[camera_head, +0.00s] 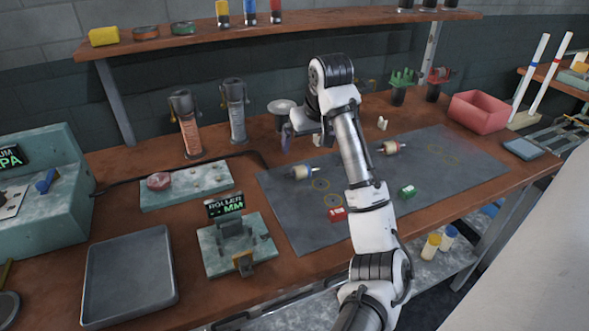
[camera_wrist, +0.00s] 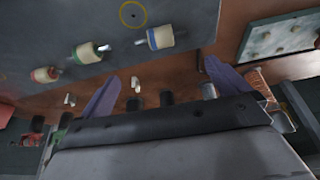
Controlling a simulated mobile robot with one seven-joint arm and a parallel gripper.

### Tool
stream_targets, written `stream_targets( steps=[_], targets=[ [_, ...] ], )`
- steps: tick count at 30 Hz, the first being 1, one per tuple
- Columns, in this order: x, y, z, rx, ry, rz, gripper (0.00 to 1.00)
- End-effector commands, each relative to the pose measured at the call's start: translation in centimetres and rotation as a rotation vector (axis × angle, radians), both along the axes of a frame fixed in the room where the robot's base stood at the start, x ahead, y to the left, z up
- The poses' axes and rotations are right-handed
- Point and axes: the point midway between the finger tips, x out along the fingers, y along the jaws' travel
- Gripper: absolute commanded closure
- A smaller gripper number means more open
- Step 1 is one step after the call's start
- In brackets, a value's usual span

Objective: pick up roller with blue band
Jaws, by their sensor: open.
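The roller with the blue band (camera_wrist: 160,37) is cream with metal pin ends and lies on the dark mat in the wrist view. It also shows in the head view (camera_head: 303,172), at the mat's left. A green-banded roller (camera_wrist: 88,52) and a red-banded roller (camera_wrist: 45,75) lie beside it in the wrist view. The red-banded one shows right of my arm in the head view (camera_head: 390,147); my arm seems to hide the green-banded one. My gripper (camera_wrist: 170,88) is open and empty, its purple fingers apart. In the head view it is near the blue-banded roller, touching nothing visible.
The dark mat (camera_head: 450,180) also holds a red block (camera_head: 337,214) and a green block (camera_head: 406,191). A roller gauge (camera_head: 236,245) and grey tray (camera_head: 130,278) stand at left. Upright cylinders (camera_head: 186,125) stand behind; a pink bin (camera_head: 478,112) is at back right.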

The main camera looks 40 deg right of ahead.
Motion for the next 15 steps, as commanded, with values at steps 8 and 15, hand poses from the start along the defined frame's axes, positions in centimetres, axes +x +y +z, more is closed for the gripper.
stream_targets(
  steps=[8, 15],
  targets=[
    [1.9, -0.5, -4.8, 0.000, 0.001, 0.000, 0.00],
    [2.4, -0.5, -6.5, 0.001, 0.000, 0.001, 0.00]
  ],
)
